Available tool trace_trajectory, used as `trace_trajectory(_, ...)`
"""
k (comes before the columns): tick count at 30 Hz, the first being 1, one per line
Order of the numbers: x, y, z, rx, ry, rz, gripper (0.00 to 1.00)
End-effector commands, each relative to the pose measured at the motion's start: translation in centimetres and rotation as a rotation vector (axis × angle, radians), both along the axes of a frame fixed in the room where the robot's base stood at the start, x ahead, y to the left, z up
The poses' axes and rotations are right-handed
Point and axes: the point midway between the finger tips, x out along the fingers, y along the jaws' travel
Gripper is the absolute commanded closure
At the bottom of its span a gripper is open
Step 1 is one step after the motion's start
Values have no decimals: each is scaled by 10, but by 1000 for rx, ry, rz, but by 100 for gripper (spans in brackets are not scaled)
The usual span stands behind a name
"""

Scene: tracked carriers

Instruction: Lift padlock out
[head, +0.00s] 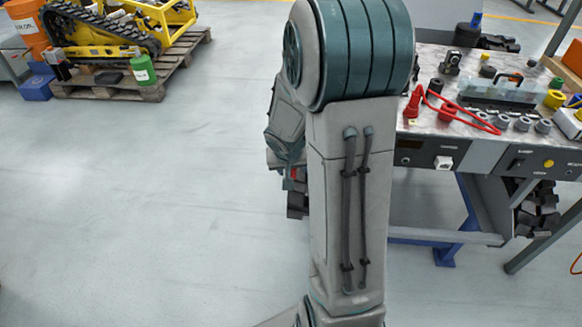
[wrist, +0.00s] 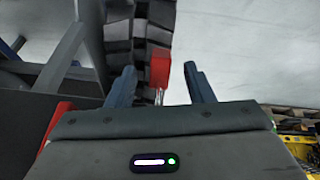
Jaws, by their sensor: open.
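In the wrist view the padlock (wrist: 160,68) shows as a red block with a thin bright metal shackle (wrist: 159,97) on the side toward me. My gripper (wrist: 161,76) is open, with one blue-grey finger to the left of the padlock and one to the right. A visible gap separates the padlock from each finger. The padlock is close beside a column of dark track pads (wrist: 145,30); whether it touches them I cannot tell. In the head view my arm hides most of this area, and I cannot make out the padlock for certain there.
A workbench (head: 425,150) with a red cable (head: 470,120), a clear box and several small parts stands at the right. A yellow tracked machine (head: 110,28) sits on a wooden pallet (head: 150,92) at the back left. The floor at left is clear.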

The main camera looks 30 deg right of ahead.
Motion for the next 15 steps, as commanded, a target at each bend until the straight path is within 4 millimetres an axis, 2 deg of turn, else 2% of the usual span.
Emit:
trace_trajectory(3,0,0,0,0,0,0,52)
trace_trajectory(4,0,0,0,0,0,0,55)
trace_trajectory(9,0,0,0,0,0,0,100)
trace_trajectory(15,0,2,0,0,0,4,100)
